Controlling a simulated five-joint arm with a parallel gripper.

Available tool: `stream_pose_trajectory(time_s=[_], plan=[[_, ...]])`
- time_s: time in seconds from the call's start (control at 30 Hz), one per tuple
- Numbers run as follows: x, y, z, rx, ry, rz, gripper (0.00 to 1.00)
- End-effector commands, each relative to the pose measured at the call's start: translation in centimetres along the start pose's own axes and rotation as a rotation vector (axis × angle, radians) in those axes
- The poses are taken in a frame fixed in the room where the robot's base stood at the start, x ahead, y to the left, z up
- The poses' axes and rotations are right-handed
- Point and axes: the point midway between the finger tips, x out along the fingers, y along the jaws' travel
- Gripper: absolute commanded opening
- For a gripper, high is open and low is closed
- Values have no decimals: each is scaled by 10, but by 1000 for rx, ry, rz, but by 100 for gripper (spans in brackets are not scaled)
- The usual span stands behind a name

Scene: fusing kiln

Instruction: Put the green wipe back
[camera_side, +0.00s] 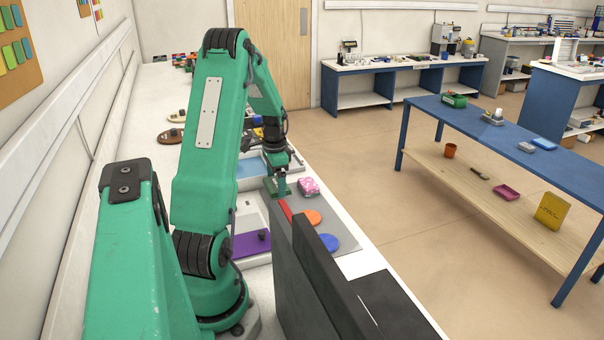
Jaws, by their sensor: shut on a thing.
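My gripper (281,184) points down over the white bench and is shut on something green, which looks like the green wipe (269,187). The wipe shows as a small dark green patch around the fingertips. Part of it is hidden by the fingers, and I cannot tell whether it touches the surface below. A pink patterned block or cloth (308,186) lies just to the right of my gripper.
An orange disc (313,217) and a blue disc (328,243) lie on a grey mat nearer the camera. A purple piece (250,244) is left of them. Tall dark slabs (318,275) stand in the foreground. A blue table (500,130) stands apart at right.

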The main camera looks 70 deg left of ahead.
Motion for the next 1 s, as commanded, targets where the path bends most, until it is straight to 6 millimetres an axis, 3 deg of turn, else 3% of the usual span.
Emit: stream_pose_trajectory(time_s=[0.33, 0.8, 0.83, 0.87, 1.0], plan=[[35, 1, 0, 0, -1, 2, 70], [40, 1, 0, 0, -1, 1, 70], [39, 1, 0, 0, -1, 1, 94], [39, 1, 0, 0, -1, 1, 100], [39, 1, 0, 0, 0, 1, 100]])
